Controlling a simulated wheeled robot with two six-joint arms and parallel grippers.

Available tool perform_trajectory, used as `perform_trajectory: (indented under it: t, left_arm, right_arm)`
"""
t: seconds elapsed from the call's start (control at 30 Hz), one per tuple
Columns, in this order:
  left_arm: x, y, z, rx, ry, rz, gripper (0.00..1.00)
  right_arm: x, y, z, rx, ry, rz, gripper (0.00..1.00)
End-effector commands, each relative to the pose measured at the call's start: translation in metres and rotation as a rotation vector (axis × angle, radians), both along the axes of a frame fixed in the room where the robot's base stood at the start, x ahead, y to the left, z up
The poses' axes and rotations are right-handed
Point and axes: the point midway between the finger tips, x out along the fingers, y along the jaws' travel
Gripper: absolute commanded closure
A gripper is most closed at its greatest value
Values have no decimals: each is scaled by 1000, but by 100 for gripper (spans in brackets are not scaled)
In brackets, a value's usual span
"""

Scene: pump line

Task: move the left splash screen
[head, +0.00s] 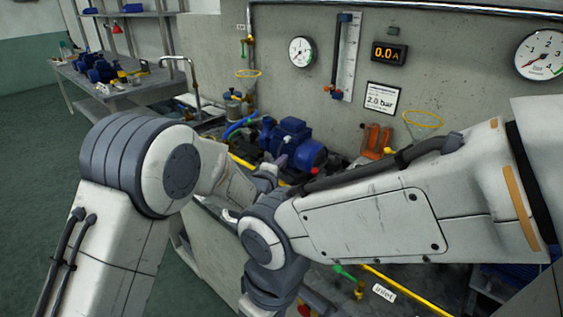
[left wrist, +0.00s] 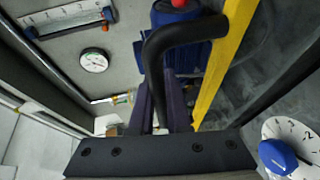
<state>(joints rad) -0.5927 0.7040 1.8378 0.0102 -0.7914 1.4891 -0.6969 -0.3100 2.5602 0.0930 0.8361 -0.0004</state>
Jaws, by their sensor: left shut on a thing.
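My left gripper (head: 268,172) is partly hidden behind my arms in the head view. In the left wrist view its two dark fingers (left wrist: 160,112) are shut around a bent black handle (left wrist: 187,36). The handle joins a yellow edge bar (left wrist: 224,65), which I take to be the left splash screen's frame. A yellow bar (head: 241,161) also shows beside the left gripper in the head view. Most of the screen is hidden, and I cannot tell whether it rests on anything. My right forearm crosses the head view; its gripper is not visible.
A blue pump motor (head: 290,142) stands just behind the left gripper. The wall behind carries a round gauge (head: 301,51), a 0.0 A display (head: 389,53) and a 2.0 bar sign (head: 382,98). A side bench (head: 130,88) holds blue parts. Open floor lies at left.

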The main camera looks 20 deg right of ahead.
Motion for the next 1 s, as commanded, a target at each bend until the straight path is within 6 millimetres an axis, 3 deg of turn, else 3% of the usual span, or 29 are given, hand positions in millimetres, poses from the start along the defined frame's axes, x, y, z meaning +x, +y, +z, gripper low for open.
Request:
perform_trajectory:
  t: [0.03,0.3,0.8,0.83,0.9,1.0]
  left_arm:
    - [-1,1,-29,4,7,0,100]
    - [-1,1,-77,4,7,0,100]
    - [-1,1,-84,3,5,-1,100]
    - [-1,1,-84,3,5,-1,78]
    - [-1,1,-83,3,5,-1,55]
    - [-1,0,-83,2,3,-1,55]
  right_arm:
    - [0,0,-24,0,0,0,55]
    - [0,0,-64,0,0,0,55]
    - [0,0,-69,0,0,0,55]
    - [0,0,-69,0,0,0,55]
    - [0,0,-69,0,0,0,55]
    - [0,0,-69,0,0,0,55]
